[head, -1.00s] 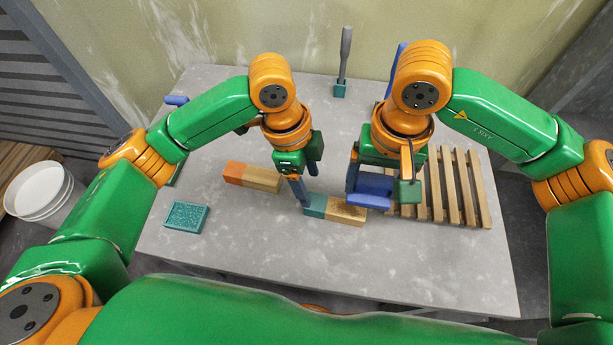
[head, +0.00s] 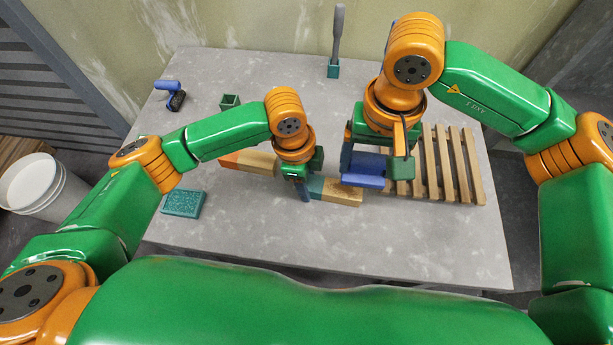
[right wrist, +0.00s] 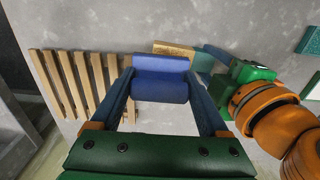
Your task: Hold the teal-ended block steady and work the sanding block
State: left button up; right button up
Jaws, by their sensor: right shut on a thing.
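The teal-ended block (head: 342,193) lies flat on the table, bare wood at its right and teal at its left. My left gripper (head: 303,192) is down at the teal end, its fingers largely hidden by its own body; whether they are closed on the block does not show. My right gripper (right wrist: 160,92) is shut on the blue sanding block (right wrist: 160,66), which also shows in the head view (head: 364,168). The sanding block is at the wooden part's far right side, overlapping it in view; I cannot tell whether they touch.
A slatted wooden rack (head: 462,165) lies right of the sanding block. An orange-ended wooden block (head: 258,163) lies left, partly behind my left arm. A teal tray (head: 183,204), a green cup (head: 230,101) and an upright grey-handled tool (head: 337,40) stand around. The front table is clear.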

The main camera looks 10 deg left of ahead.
pick_arm(q)
jog(key=o, duration=0.3)
grip_shut()
dwell(0.7)
jog(key=o, duration=0.6)
grip_release()
jog(key=shift+c, duration=0.2)
grip_shut()
dwell(0.7)
